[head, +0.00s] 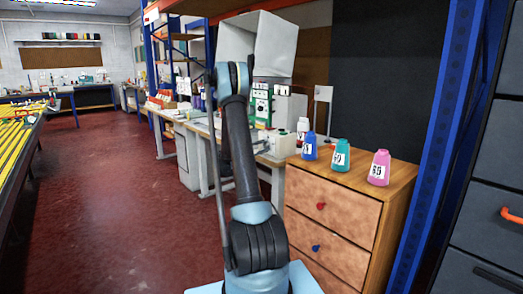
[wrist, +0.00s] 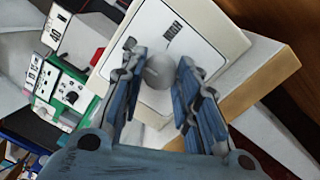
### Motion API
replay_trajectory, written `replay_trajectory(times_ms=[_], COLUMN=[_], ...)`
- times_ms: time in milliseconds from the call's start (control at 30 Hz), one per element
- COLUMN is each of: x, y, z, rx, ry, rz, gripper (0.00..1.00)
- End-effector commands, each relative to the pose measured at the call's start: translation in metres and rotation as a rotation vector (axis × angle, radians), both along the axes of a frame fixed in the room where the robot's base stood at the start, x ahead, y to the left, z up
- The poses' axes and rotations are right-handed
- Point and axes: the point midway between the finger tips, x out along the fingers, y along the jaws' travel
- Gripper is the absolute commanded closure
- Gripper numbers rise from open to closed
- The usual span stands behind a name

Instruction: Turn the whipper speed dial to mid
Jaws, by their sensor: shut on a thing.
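The whipper speed dial (wrist: 158,71) is a round grey knob on a white panel (wrist: 199,48) in the wrist view. A dark block of marks is printed on the panel just above the knob. My gripper (wrist: 158,57) has its two blue-grey fingers on either side of the knob and is shut on it. The knob's pointer cannot be made out, so its setting is not clear. In the head view my arm rises in front of the bench, and the gripper and dial cannot be made out there.
A green-fronted machine with cards (wrist: 67,93) is at the left in the wrist view. In the head view, blue, teal and pink bottles (head: 340,154) stand on a wooden drawer cabinet (head: 332,218). Open red floor (head: 110,190) lies to the left.

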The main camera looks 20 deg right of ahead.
Motion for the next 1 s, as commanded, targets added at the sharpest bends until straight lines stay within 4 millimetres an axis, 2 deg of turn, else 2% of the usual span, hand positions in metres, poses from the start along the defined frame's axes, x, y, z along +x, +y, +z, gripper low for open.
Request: replay_trajectory(times_ms=[467,500,600,1000], x=[-0.0014,-0.0015,-0.0014,-0.0017], y=[-0.0019,-0.0018,-0.0015,0.0034], z=[-0.0020,-0.0021,-0.0017,-0.0007], rx=[0.000,0.000,-0.001,-0.003], ry=[0.015,0.015,0.014,0.014], rz=[-0.004,-0.004,-0.003,0.000], gripper=[0.94,0.68,0.50,0.50])
